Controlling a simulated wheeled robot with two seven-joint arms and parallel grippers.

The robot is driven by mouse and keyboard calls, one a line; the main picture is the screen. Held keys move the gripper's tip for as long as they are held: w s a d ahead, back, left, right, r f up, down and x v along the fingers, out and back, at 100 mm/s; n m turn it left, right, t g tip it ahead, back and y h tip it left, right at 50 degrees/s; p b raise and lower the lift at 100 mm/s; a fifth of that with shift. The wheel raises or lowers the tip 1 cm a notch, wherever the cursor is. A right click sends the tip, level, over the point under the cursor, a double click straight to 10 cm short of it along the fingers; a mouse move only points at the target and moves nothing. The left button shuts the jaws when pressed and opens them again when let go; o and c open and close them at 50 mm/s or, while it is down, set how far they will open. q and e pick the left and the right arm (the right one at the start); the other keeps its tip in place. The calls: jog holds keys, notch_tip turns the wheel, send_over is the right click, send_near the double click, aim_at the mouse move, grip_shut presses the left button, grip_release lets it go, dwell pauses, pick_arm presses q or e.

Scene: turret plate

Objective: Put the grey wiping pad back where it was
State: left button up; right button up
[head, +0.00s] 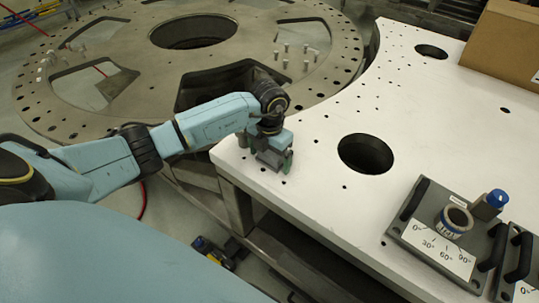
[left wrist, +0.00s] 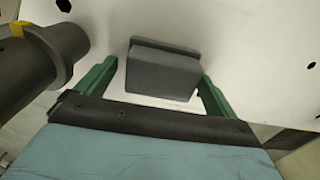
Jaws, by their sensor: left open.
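The grey wiping pad (left wrist: 162,70) lies on the white table top in the left wrist view. It is a dark grey block with a wider base. In the head view my left gripper (head: 277,160) points down at the near left corner of the white table (head: 300,200). The pad is mostly hidden by the gripper there. My right gripper is not in view.
A round hole (head: 365,154) opens in the table right of my left gripper. A cardboard box (head: 505,45) is at the back right. A large turret plate (head: 120,35) lies beyond.

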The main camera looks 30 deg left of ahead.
aim_at(270, 153)
pick_arm(q)
notch_tip(270, 153, up, 12)
jog(key=b, duration=0.1)
jog(key=shift+r, duration=0.2)
dwell(0.4)
